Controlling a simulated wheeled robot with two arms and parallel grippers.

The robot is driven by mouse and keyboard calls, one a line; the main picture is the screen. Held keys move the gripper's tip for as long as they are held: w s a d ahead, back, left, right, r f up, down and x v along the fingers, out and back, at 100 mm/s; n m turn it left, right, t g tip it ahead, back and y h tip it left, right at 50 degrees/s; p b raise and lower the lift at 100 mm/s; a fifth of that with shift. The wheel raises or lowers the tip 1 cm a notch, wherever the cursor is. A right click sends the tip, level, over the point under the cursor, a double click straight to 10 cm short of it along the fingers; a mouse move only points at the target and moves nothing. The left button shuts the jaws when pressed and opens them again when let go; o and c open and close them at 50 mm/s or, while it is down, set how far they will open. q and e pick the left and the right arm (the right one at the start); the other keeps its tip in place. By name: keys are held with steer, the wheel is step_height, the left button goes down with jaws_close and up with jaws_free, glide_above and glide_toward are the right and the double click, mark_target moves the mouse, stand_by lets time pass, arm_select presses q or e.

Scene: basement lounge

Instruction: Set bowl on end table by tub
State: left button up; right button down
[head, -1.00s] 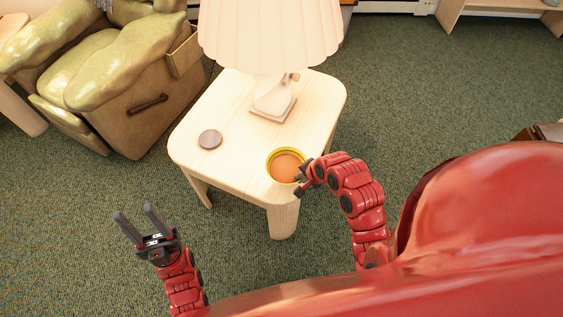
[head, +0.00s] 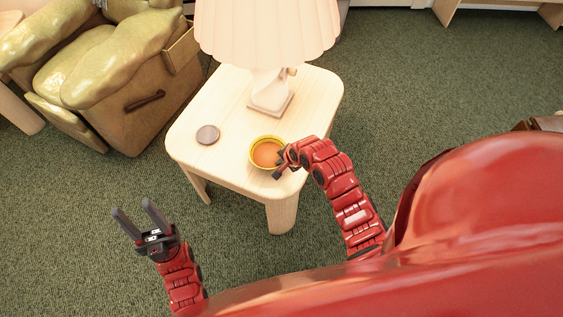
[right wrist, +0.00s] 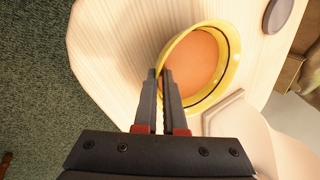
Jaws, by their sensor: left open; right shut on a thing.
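A yellow bowl (head: 262,152) with an orange inside is at the front part of the pale wooden end table (head: 226,91). My right gripper (head: 281,161) is shut on the bowl's near right rim. In the right wrist view the two fingers (right wrist: 165,84) pinch the rim of the bowl (right wrist: 203,62), which is over the tabletop (right wrist: 125,45). I cannot tell whether the bowl's base touches the table. My left gripper (head: 137,223) is open and empty above the carpet, left of the table.
A white lamp (head: 269,92) stands at the back of the table, close behind the bowl. A dark round coaster (head: 207,135) lies left of the bowl. A green armchair (head: 119,76) stands to the left.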

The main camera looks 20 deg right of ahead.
steer(key=c, duration=1)
jaws_free()
steer(key=shift+f, duration=0.1)
